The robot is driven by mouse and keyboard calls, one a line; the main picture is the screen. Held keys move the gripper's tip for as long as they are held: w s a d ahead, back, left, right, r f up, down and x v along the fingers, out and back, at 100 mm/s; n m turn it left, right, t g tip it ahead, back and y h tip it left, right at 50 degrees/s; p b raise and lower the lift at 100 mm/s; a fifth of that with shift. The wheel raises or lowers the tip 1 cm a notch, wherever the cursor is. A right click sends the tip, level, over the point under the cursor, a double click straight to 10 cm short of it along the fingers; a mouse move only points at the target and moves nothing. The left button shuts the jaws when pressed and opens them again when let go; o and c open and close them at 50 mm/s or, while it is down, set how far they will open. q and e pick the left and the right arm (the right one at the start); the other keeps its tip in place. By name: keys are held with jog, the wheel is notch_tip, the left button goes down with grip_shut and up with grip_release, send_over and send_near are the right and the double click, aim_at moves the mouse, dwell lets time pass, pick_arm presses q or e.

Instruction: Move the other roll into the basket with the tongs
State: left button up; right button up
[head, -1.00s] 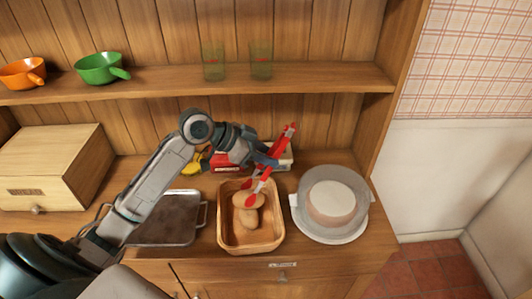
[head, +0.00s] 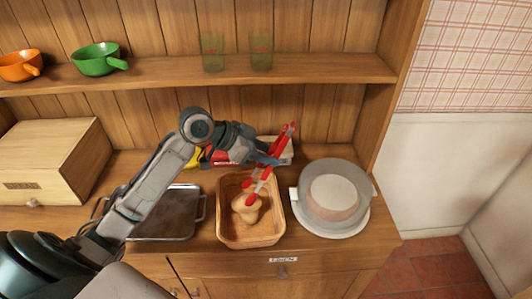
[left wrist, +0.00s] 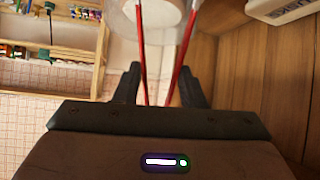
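My left gripper (head: 268,158) is shut on the red tongs (head: 284,145), whose tips point down into the wooden basket (head: 223,228). In the left wrist view the two tong arms (left wrist: 142,50) run between my gripper fingers (left wrist: 158,88) and stand apart. Tan rolls (head: 246,206) lie in the basket, one overlapping another, just below the tong tips. I cannot tell whether the tips touch the upper roll. My right gripper is not in view.
An empty metal tray (head: 165,222) sits left of the basket. A covered cake (head: 334,197) on a plate stands close on the right. A wooden bread box (head: 50,160) is at the far left. Two glasses (head: 261,52) stand on the shelf above.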

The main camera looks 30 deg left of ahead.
notch_tip(320, 180, up, 9)
jog(key=p, duration=0.9)
jog(key=shift+a, duration=0.15)
